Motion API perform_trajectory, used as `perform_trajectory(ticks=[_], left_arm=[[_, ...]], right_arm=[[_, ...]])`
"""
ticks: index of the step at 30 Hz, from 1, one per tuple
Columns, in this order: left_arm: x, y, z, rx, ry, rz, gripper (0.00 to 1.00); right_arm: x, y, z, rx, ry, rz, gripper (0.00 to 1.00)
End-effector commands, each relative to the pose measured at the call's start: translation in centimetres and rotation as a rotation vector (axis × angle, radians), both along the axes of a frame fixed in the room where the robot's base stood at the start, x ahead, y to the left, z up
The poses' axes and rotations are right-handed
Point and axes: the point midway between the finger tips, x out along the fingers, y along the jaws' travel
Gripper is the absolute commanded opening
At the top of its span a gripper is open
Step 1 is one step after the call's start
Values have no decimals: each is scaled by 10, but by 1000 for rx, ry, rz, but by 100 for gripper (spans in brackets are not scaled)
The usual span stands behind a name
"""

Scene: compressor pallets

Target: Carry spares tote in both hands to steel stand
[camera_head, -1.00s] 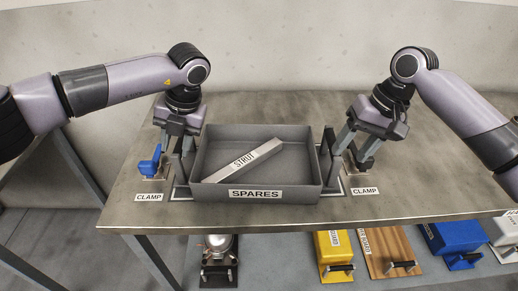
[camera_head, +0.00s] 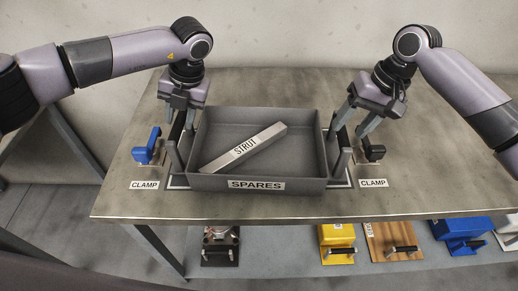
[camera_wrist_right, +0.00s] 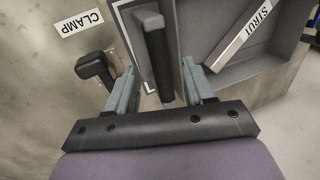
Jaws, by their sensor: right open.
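The spares tote (camera_head: 255,184) is a grey open box labelled SPARES. It sits on the steel table between two clamps, with a strut (camera_head: 243,149) lying diagonally inside. Dark upright handles stand at its left (camera_head: 177,130) and right (camera_head: 339,133) sides. My left gripper (camera_head: 180,122) is above the left handle, its fingers apart; whether they hold it cannot be told. My right gripper (camera_head: 358,124) is open at the right handle. In the right wrist view, that handle (camera_wrist_right: 154,55) shows between the spread fingers (camera_wrist_right: 160,88). I cannot identify a separate steel stand.
The left clamp has a blue lever (camera_head: 147,148); the right clamp has a black lever (camera_head: 374,151). The table top (camera_head: 430,185) is bare to the right. Below on a shelf are a yellow box (camera_head: 338,241), a wooden block (camera_head: 392,240) and a blue box (camera_head: 460,234).

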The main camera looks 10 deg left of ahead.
Motion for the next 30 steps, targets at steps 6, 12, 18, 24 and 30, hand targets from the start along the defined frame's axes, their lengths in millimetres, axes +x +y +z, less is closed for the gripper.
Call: perform_trajectory(ticks=[6, 12, 18, 24, 30], left_arm=[[-1, 10, -30, 0, 2, 1, 37], [-1, 14, -42, 1, 0, 0, 37], [-1, 14, -43, 1, -1, 0, 37], [-1, 14, -43, 0, -1, 0, 0], [-1, 14, -42, 0, -1, 1, 0]], right_arm=[[-1, 10, -30, 0, 3, 1, 53], [-1, 14, -42, 0, 2, 1, 53], [-1, 14, -43, 0, 1, 0, 53], [-1, 14, -43, 0, 1, 0, 14], [-1, 14, -43, 0, 1, 0, 0]])
